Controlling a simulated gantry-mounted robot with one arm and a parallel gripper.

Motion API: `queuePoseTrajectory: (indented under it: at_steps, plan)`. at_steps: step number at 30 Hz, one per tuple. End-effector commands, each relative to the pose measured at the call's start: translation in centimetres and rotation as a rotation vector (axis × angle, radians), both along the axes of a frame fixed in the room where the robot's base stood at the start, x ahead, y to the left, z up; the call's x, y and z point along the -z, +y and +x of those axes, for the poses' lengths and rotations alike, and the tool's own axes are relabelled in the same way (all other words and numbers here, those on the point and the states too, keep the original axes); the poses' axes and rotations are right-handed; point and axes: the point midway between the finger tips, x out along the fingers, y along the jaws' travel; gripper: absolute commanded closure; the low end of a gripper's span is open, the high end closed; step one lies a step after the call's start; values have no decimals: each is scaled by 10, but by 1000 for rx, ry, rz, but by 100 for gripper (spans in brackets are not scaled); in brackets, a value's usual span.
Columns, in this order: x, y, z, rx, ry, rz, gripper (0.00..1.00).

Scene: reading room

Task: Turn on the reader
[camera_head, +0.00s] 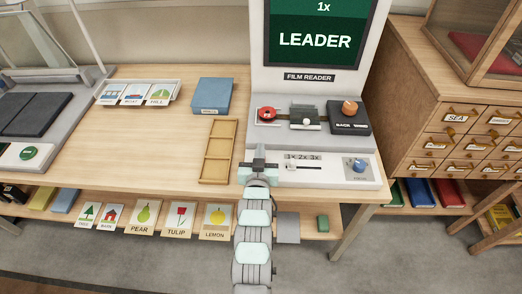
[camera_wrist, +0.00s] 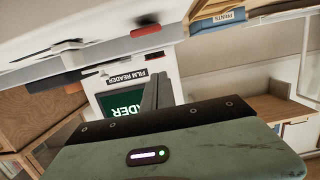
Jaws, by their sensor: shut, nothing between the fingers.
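The film reader (camera_head: 308,77) stands on the desk, and its screen (camera_head: 315,40) is lit green with "1x" and "LEADER". Its base has a red round part (camera_head: 266,114) at left, a middle block (camera_head: 304,118) and an orange knob (camera_head: 349,106) on a dark plate at right. The front panel (camera_head: 333,174) carries a 1x 2x 3x slider (camera_head: 290,167) and a blue knob (camera_head: 358,165). My gripper (camera_head: 259,160) is shut and empty at the panel's left end; contact is unclear. In the wrist view the reader's screen (camera_wrist: 126,104) appears upside down behind the fingers (camera_wrist: 157,92).
A wooden tray (camera_head: 218,152) and a blue box (camera_head: 212,96) lie left of the reader. A drawer cabinet (camera_head: 470,125) stands close on the right. Bare desk (camera_head: 135,145) lies at left.

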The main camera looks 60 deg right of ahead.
Motion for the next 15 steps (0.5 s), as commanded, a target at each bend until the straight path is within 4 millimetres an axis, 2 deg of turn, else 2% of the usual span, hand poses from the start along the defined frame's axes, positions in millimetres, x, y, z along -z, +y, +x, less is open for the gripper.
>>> queuePoseTrajectory:
  at_steps: [1, 6, 10, 15]
  plan:
    - [-5, 12, -3, -4, 2, 4, 100]
    - [-19, 40, -15, -3, 1, 2, 100]
    - [-25, 56, -22, -3, 1, 2, 100]
    - [-28, 64, -26, -1, 3, 2, 100]
